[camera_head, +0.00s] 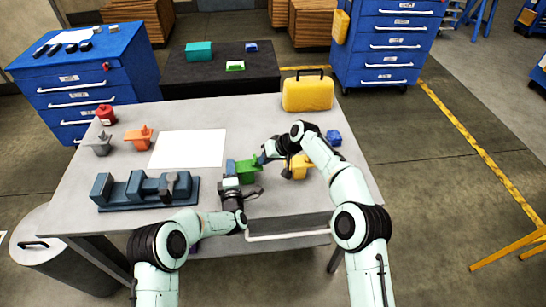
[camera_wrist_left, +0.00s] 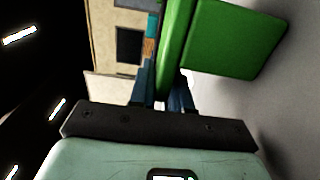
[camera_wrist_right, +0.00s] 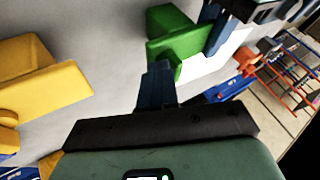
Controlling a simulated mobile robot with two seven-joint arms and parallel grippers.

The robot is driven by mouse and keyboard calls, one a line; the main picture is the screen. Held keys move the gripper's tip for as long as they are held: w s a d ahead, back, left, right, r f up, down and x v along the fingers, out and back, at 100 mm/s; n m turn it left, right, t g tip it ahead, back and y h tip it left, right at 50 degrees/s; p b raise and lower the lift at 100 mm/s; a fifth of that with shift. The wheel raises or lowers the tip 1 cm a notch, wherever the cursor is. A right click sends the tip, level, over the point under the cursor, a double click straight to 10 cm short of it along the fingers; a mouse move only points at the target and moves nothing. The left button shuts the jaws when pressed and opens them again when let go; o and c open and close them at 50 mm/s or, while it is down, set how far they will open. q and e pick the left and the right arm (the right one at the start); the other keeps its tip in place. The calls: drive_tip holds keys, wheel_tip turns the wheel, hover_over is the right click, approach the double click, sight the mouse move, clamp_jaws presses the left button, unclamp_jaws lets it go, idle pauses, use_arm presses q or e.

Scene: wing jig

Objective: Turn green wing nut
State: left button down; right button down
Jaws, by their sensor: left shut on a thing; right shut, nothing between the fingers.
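The green wing nut (camera_head: 247,172) stands on the table near its front middle. My left gripper (camera_head: 232,168) is shut on one green wing, which shows between its blue fingers in the left wrist view (camera_wrist_left: 172,60). The wing nut's wider green block (camera_wrist_left: 235,40) extends to the right there. My right gripper (camera_head: 263,158) is shut and empty, close to the right of the green wing nut. In the right wrist view its closed fingertips (camera_wrist_right: 157,75) are right beside the green part (camera_wrist_right: 178,45); I cannot tell whether they touch.
A yellow wing nut (camera_head: 300,168) stands right of the green one, partly behind my right arm. Orange (camera_head: 139,138), grey (camera_head: 99,145) and red (camera_head: 105,114) pieces and a blue-grey jig (camera_head: 148,204) are at left. A white sheet (camera_head: 188,149) lies between.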

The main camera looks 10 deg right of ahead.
sight(255, 165)
drive_tip(key=shift+s+a+m+t+h, duration=0.2)
drive_tip(key=shift+m+t+h, duration=0.15)
drive_tip(key=shift+m, duration=0.35)
drive_tip(key=shift+s+a+m+t+h, duration=0.15)
drive_tip(key=shift+s+m+t+h, duration=0.15)
drive_tip(key=shift+m, duration=0.4)
drive_tip(key=shift+s+a+f+m+t+h, duration=0.15)
drive_tip(key=shift+a+m+t+h, duration=0.2)
drive_tip(key=shift+m+h, duration=0.6)
drive_tip(key=shift+s+a+r+m+t+h, duration=0.15)
drive_tip(key=shift+a+m+t+h, duration=0.25)
drive_tip(key=shift+m, duration=1.05)
drive_tip(key=shift+s+a+f+m+t+h, duration=0.15)
drive_tip(key=shift+a+m+t+h, duration=0.35)
drive_tip(key=shift+m, duration=0.7)
drive_tip(key=shift+a+m+g+h, duration=0.2)
drive_tip(key=shift+a+m+h, duration=0.1)
drive_tip(key=shift+m+h, duration=0.75)
drive_tip(key=shift+a+m+g+h, duration=0.25)
drive_tip(key=shift+m+h, duration=0.4)
drive_tip(key=shift+m, duration=0.8)
use_arm(q)
drive_tip(key=shift+d, duration=0.2)
use_arm(e)
drive_tip(key=shift+w+a, duration=0.2)
drive_tip(key=shift+a, duration=0.45)
drive_tip(key=shift+w, duration=0.1)
